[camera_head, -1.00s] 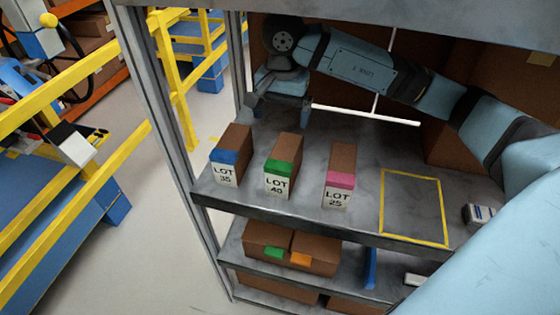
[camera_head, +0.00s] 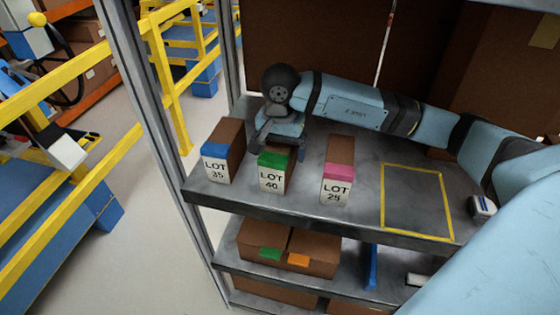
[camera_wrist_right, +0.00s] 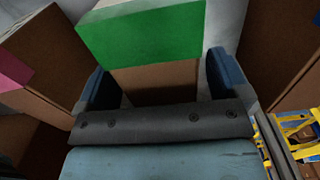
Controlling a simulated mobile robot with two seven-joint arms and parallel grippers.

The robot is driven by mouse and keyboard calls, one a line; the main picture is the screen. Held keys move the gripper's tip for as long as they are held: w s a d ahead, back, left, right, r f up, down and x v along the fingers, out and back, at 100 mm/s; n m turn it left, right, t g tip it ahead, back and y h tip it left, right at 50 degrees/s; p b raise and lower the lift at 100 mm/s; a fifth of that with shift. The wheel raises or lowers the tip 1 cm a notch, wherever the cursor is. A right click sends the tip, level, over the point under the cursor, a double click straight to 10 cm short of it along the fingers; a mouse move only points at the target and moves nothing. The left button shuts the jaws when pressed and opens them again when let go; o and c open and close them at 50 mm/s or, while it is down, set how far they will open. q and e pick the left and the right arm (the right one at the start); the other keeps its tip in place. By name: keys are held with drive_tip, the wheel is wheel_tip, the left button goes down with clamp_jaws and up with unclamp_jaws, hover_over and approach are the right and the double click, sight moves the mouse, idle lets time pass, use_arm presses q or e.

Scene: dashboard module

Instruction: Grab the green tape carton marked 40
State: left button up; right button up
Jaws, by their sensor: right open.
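The green tape carton marked LOT 40 (camera_head: 272,179) stands upright on the shelf, between the blue and pink tape cartons. My right gripper (camera_head: 275,143) is at its rear, and my wrist hides much of the carton's back in the head view. In the right wrist view the carton's green tape (camera_wrist_right: 140,35) faces the camera. The right gripper's (camera_wrist_right: 162,85) two blue fingers are apart, one on each side of the brown carton, with small gaps visible. My left gripper is out of view.
The blue tape carton LOT 35 (camera_head: 221,155) stands close on the left; the pink tape carton LOT 25 (camera_head: 338,178) stands on the right. A yellow-outlined empty area (camera_head: 418,205) lies farther right. A grey post (camera_head: 160,110) bounds the shelf's left side.

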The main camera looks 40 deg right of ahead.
drive_tip(key=shift+f, duration=0.55)
drive_tip(key=shift+r, duration=0.1)
drive_tip(key=c, duration=1.3)
